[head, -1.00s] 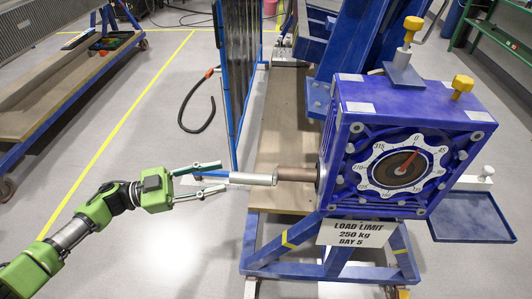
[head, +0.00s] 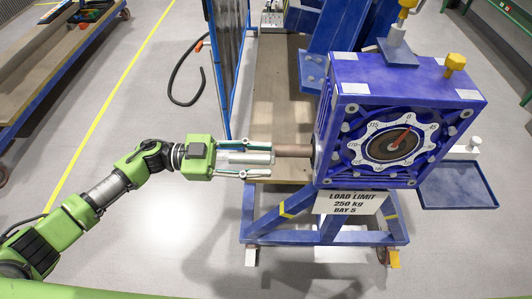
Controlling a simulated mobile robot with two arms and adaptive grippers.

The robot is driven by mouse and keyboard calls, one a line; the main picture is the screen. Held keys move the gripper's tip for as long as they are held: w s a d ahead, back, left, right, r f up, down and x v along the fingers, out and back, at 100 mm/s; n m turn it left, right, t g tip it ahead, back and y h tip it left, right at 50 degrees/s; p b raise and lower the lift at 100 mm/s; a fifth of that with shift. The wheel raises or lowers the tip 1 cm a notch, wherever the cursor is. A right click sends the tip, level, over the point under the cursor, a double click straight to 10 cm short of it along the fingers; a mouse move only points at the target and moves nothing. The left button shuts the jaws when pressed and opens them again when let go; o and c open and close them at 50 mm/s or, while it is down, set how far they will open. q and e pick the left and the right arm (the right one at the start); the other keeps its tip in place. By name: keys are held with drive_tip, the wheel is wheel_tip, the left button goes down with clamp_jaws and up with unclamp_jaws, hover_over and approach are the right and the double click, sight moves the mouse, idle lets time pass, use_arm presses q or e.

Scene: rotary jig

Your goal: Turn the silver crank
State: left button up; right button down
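The silver crank's cylindrical grip (head: 250,158) sticks out to the left of the blue gearbox (head: 345,110), on the end of a brown shaft (head: 294,151). My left gripper (head: 246,159) has come in from the left. Its two fingers lie apart, one above and one below the silver grip in the picture, with gaps still showing, so it is open around the grip. The gearbox front has a white dial (head: 393,143) with a red pointer toward the upper right. My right gripper is not in view.
The gearbox stands on a blue frame (head: 330,229) with a load limit sign (head: 350,202). A blue tray (head: 455,184) juts out right. A blue-edged panel (head: 222,60) stands behind the crank. A black hose (head: 188,100) lies on the floor.

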use_arm(q)
drive_tip(key=shift+d, duration=0.9)
clamp_jaws()
drive_tip(key=shift+f, duration=0.1)
drive_tip(key=shift+s+f, duration=0.1)
